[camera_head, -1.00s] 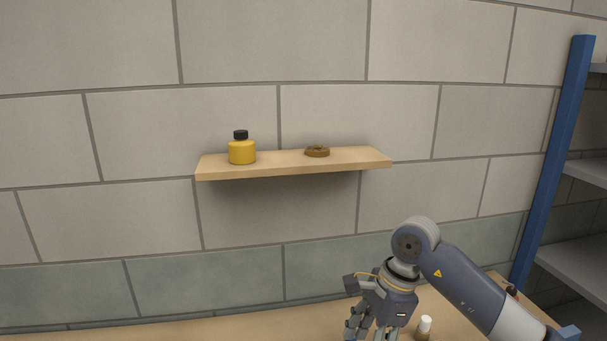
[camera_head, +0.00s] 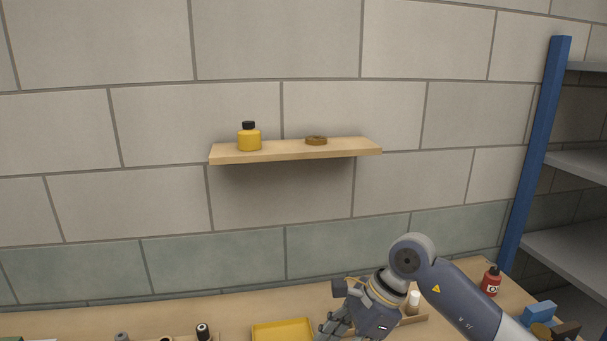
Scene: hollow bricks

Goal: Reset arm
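My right gripper (camera_head: 335,326) hangs over the table at the bottom of the head view, right of the centre. Its fingers are partly cut off by the lower edge, and I cannot tell whether they are open or shut. It is just right of a yellow tray (camera_head: 283,331). My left gripper is not in view. The wooden shelf (camera_head: 350,148) on the wall holds a yellow bottle with a black cap (camera_head: 249,140) and a brown ring-shaped thing (camera_head: 316,141). My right gripper is well below the shelf and apart from it.
The wooden table (camera_head: 235,310) runs along the wall. A white-capped bottle (camera_head: 414,298) stands close behind my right arm. A red bottle (camera_head: 491,281) and blue blocks (camera_head: 540,312) are at the right, near a blue-posted rack (camera_head: 536,145). Small dark-topped bottles (camera_head: 203,331) stand at lower left.

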